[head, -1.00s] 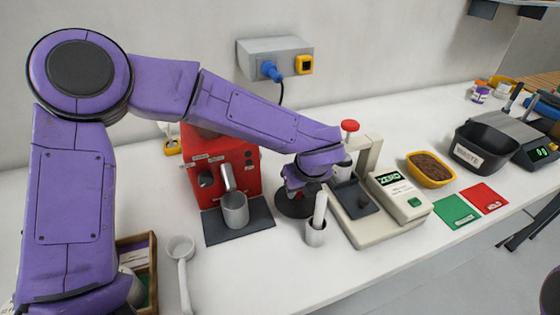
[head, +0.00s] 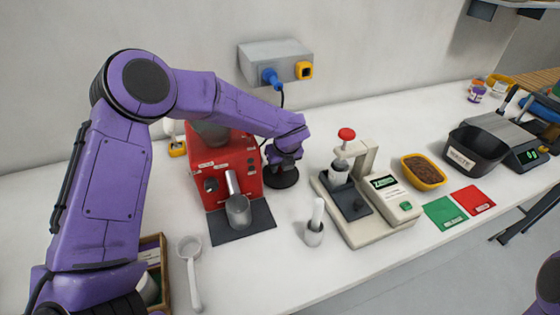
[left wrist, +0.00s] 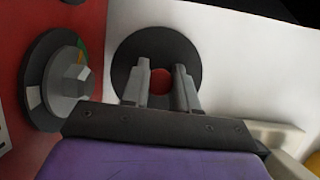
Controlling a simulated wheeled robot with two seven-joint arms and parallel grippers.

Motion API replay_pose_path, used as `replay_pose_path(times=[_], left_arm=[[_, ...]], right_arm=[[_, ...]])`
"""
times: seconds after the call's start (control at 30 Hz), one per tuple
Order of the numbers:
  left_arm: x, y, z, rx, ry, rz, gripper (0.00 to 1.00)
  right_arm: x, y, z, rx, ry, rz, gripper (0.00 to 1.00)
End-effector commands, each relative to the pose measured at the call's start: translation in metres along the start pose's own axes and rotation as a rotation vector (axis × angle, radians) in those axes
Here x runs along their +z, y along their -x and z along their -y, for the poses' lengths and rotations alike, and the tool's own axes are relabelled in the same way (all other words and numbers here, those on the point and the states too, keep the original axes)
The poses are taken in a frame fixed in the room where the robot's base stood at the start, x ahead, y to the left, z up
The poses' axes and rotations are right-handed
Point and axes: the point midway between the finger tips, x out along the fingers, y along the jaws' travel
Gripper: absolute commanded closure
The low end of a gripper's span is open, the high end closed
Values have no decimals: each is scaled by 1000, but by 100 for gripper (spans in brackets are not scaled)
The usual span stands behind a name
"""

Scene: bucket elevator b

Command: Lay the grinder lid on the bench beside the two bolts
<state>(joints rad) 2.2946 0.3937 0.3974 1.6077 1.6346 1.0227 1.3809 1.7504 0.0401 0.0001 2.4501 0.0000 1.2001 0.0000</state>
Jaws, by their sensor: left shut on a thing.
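The round black lid (head: 281,180) is under my left gripper (head: 284,166), to the right of the red machine (head: 232,170). In the left wrist view the lid (left wrist: 127,70) shows as a dark disc with a red centre between the two fingers of my left gripper (left wrist: 160,85). The left gripper is shut on the lid, at its centre. I cannot tell whether the lid touches the bench (head: 275,250) or hangs just above it. I cannot make out the two bolts. My right gripper is not in view.
A beige press (head: 380,222) with a red knob stands right of the lid. A wall socket box (head: 275,62) is behind.

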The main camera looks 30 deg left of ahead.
Motion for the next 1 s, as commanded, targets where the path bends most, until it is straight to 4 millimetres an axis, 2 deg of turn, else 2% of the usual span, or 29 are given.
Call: replay_pose_path(times=[0.23, 0.27, 0.3, 0.33, 0.57, 0.7, 0.77, 1.0], left_arm=[[-2, -4, 0, -1, 1, -1, 100], [-2, -3, 0, -1, 1, -1, 62], [-2, -2, 0, -1, 1, -1, 49], [-2, -2, 0, -1, 1, -1, 46], [-2, -2, 0, -1, 1, -1, 46], [0, 7, 1, -4, 1, 1, 46], [0, 18, 1, -5, 2, 1, 46], [-1, 80, 1, -5, 2, 2, 46]], right_arm=[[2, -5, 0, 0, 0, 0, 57], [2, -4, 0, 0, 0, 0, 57], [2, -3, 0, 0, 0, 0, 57], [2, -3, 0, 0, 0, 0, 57], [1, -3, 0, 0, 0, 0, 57], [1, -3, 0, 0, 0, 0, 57], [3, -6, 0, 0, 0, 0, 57], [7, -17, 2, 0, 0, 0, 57]])
